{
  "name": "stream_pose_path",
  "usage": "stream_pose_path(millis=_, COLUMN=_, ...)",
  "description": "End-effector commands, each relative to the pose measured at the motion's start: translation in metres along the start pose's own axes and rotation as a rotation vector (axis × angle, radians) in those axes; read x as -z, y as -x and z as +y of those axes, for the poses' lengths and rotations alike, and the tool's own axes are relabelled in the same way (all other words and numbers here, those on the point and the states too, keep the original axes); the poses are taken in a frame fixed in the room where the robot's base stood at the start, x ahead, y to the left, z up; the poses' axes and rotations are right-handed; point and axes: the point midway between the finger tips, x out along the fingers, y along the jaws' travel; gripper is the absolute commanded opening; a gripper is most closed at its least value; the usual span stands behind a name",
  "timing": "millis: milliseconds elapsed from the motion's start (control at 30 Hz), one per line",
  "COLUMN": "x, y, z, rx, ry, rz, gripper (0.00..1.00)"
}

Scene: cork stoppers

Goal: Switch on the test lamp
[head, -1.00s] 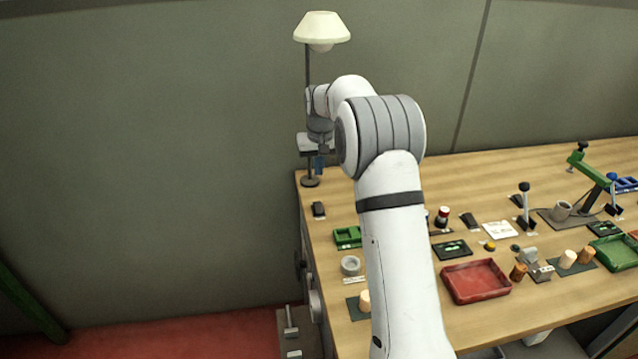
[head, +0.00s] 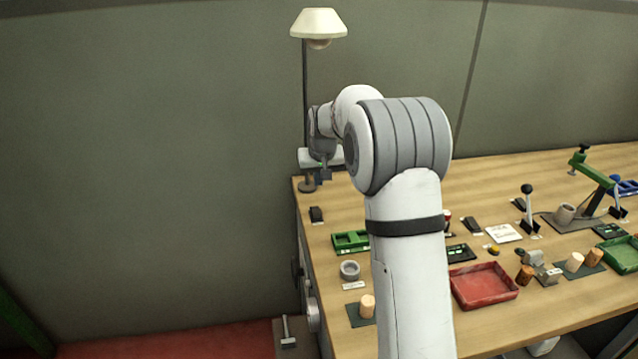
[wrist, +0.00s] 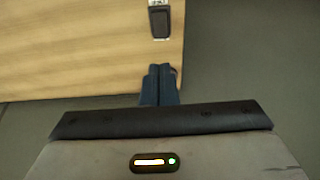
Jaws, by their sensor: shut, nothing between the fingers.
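The lamp (head: 318,22) stands at the table's far left corner, with a cream shade on a thin dark post. The bulb (head: 319,43) under the shade looks dull brown. A black rocker-like switch (head: 316,214) lies on the table in front of the lamp base (head: 308,186); a black switch with a pale label also shows at the top of the wrist view (wrist: 160,22). My gripper (head: 326,174) is beside the lamp post, pointing down. In the wrist view its blue fingers (wrist: 160,70) are shut and empty, near the table edge and apart from the switch.
On the table (head: 460,190) are a green tray (head: 350,242), a grey ring (head: 349,270), a cork (head: 367,305), a red tray (head: 484,286) and several small fixtures to the right. My arm hides part of the table. The left table edge is close to my gripper.

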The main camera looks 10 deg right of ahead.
Motion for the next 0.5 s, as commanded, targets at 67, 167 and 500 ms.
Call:
stream_pose_path(millis=67, x=-0.001, y=-0.018, z=0.000, rx=0.000, ry=0.000, rz=-0.006, gripper=0.00)
stream_pose_path(millis=167, x=-0.001, y=-0.040, z=0.000, rx=0.000, ry=0.000, rz=-0.006, gripper=0.00)
stream_pose_path(millis=500, x=-0.005, y=-0.101, z=0.000, rx=0.000, ry=0.000, rz=-0.004, gripper=0.00)
